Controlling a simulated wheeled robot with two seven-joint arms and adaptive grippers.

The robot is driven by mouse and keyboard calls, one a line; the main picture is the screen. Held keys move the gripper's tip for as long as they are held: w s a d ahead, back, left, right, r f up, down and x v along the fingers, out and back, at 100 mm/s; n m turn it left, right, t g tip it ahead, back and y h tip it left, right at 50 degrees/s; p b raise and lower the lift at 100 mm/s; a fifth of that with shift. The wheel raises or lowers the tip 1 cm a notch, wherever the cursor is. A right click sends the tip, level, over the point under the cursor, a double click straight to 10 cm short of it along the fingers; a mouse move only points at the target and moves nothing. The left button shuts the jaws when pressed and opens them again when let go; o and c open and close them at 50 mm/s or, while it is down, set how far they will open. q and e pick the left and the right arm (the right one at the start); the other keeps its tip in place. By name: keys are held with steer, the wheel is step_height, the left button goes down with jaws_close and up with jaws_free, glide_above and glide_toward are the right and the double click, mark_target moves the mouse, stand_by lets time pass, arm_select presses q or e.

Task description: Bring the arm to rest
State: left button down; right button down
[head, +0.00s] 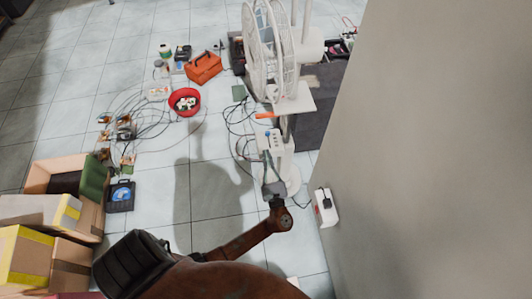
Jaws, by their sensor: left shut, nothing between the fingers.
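My left arm, reddish brown with a black joint cover, comes in from the bottom. It reaches up and right to my left gripper (272,187), which is small and dark in this view. The gripper is shut and holds nothing. It appears just below a white power strip (270,146) and in front of the white column behind it; whether it touches either I cannot tell. My right gripper is not in view.
A white fan (270,50) stands beyond the gripper. A grey wall (440,150) with a white socket box (326,207) bounds the right. Cables, a red bowl (185,102) and an orange toolbox (203,68) lie on the tiles. Cardboard boxes (40,212) stand at left.

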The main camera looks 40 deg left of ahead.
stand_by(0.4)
